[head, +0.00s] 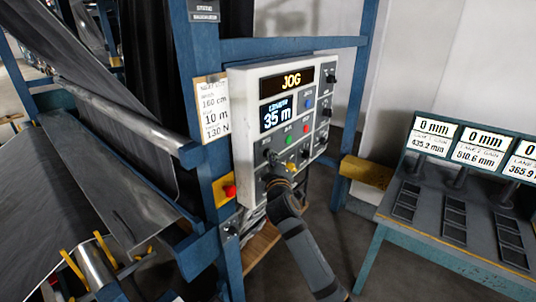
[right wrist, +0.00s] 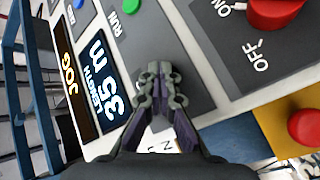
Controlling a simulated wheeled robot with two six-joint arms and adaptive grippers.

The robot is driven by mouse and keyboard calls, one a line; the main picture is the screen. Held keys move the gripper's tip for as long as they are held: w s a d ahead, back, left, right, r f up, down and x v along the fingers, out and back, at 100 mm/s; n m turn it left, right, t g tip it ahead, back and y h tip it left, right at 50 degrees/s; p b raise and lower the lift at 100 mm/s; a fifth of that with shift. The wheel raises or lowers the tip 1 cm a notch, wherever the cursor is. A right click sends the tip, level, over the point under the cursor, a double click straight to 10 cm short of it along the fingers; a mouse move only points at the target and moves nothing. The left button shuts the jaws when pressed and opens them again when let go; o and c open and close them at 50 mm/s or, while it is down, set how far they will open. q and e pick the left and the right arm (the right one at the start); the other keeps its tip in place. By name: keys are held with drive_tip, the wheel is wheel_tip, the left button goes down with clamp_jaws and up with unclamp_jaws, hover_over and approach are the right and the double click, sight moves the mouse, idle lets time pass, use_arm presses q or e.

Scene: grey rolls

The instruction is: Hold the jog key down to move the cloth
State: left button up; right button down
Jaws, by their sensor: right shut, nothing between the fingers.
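The control panel (head: 248,108) is a white box on a blue post, with a lit JOG display (head: 290,81) and a length display (head: 276,114) reading 35 m. A yellow button (head: 291,167) sits low on it, below a green one (head: 288,140). My right gripper (head: 272,160) is shut and empty at the lower panel. In the right wrist view the gripper (right wrist: 160,75) has its fingertips together over the dark key plate; I cannot tell whether they touch a key, and no jog label shows there. Grey cloth (head: 45,205) lies at left. My left gripper is out of view.
A red stop button (head: 229,190) on a yellow plate is left of my right arm. A red ON/OFF knob (right wrist: 275,10) is close to my fingers. A teal bench (head: 440,242) with several gauges stands at right.

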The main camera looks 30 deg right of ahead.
drive_tip(key=shift+s, duration=0.1)
idle(0.5)
drive_tip(key=shift+s+d, duration=0.35)
drive_tip(key=shift+s, duration=0.3)
drive_tip(key=s, duration=0.1)
drive_tip(key=s+d, duration=0.1)
drive_tip(key=s, duration=0.2)
drive_tip(key=shift+s+d, duration=0.3)
drive_tip(key=shift+d, duration=0.1)
drive_tip(key=shift+f, duration=0.1)
